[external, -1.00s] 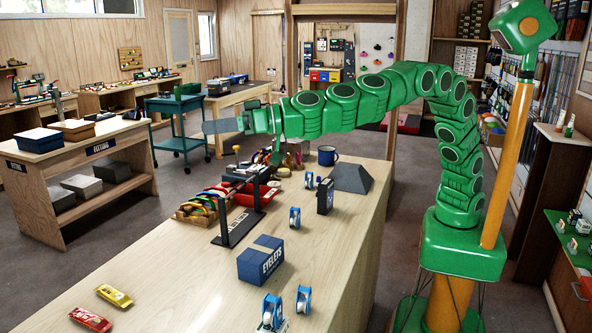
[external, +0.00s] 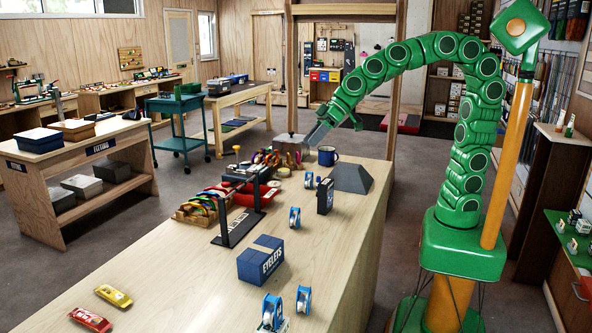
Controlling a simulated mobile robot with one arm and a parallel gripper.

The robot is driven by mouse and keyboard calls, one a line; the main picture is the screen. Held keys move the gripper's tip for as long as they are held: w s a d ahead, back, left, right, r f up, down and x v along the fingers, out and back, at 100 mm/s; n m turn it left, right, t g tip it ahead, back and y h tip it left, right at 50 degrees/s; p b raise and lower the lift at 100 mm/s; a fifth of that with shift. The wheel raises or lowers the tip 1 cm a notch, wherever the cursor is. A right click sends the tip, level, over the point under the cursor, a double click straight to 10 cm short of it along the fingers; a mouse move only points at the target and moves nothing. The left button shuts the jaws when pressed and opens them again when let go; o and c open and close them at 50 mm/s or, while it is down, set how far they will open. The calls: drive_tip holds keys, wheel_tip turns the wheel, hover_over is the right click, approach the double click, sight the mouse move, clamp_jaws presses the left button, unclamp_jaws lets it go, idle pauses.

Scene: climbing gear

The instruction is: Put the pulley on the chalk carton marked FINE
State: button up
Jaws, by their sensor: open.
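Several blue-and-white wheel-like items that look like pulleys stand on the long wooden bench: one (external: 295,217) mid-bench, one (external: 309,180) farther back, and others (external: 303,299) at the front edge. I cannot tell which one the task means. No carton shows a readable FINE label; a small dark upright box (external: 325,197) has print too small to read. My gripper (external: 313,138) is open and points down-left over the bench's far end, near a grey block (external: 288,141) and a blue mug (external: 327,155). It holds nothing that I can see.
A blue box marked EYELETS (external: 261,262) sits mid-bench. Behind it are a dark stand (external: 238,230), a rack of coloured rings (external: 196,208) and a dark wedge (external: 352,178). Two wrapped bars (external: 114,296) lie at the front left. Much of the front bench is clear.

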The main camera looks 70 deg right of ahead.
drive_tip(key=s+d+f+m+g+h, duration=0.1)
drive_tip(key=s+d+f, duration=0.3)
drive_tip(key=s+d, duration=0.6)
drive_tip(key=s+d+f+m+g+h, duration=0.2)
drive_tip(key=s+d+f+g+h, duration=0.1)
drive_tip(key=s+d, duration=0.7)
drive_tip(key=s+d+f+m+g+h, duration=0.2)
drive_tip(key=s+d+f+g, duration=0.2)
drive_tip(key=s+d, duration=0.5)
drive_tip(key=s+f, duration=0.1)
drive_tip(key=s, duration=0.1)
drive_tip(key=shift+s+d+f, duration=0.2)
drive_tip(key=shift+s+d, duration=0.2)
